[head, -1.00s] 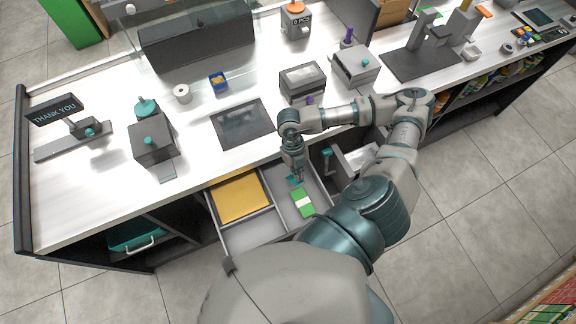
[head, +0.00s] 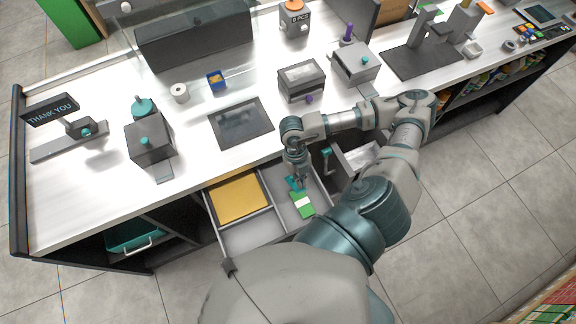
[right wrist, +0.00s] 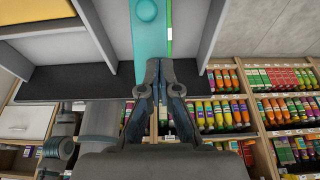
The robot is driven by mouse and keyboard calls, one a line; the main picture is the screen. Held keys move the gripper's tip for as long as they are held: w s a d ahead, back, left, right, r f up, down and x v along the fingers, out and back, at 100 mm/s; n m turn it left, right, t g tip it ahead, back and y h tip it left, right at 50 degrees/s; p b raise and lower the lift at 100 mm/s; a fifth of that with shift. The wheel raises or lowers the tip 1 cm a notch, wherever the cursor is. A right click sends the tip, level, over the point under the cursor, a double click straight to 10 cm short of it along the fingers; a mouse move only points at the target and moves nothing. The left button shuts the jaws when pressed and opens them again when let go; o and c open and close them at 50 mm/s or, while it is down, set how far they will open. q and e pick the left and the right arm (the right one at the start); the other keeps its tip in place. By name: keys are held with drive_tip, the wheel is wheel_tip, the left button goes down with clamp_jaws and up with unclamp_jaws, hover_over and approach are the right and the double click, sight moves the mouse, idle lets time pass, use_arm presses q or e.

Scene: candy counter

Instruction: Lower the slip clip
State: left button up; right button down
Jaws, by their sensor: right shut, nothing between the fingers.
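The slip clip looks to be the teal strip (head: 292,184) in the right compartment of the open drawer (head: 257,230). It also shows in the right wrist view as a teal bar with a round teal knob (right wrist: 147,11). A green bundle with a pale band (head: 302,204) lies just in front of it. My right gripper (head: 300,184) is beside the clip, shut and empty. In the right wrist view its fingertips (right wrist: 160,66) meet near the clip's end; whether they touch it I cannot tell. My left gripper is not in view.
A yellow pad (head: 238,197) fills the drawer's left rear compartment. The drawer's grey walls stand close around my right gripper. A second open drawer (head: 357,160) is to the right. The counter above holds a dark mat (head: 241,122) and a grey box (head: 301,80).

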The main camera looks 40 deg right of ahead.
drive_tip(key=shift+s+d+f+b, duration=0.15)
drive_tip(key=shift+s+f+b, duration=0.25)
drive_tip(key=shift+f, duration=0.25)
drive_tip(key=shift+s+f, duration=0.2)
drive_tip(key=shift+a+r, duration=0.1)
drive_tip(key=shift+a, duration=0.4)
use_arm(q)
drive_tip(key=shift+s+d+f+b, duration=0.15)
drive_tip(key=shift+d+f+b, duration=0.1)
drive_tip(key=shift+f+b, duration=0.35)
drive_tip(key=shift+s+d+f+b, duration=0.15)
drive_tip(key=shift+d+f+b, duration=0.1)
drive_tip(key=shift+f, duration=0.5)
use_arm(e)
drive_tip(key=shift+x, duration=1.15)
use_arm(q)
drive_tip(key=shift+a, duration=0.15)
use_arm(e)
drive_tip(key=shift+s, duration=0.2)
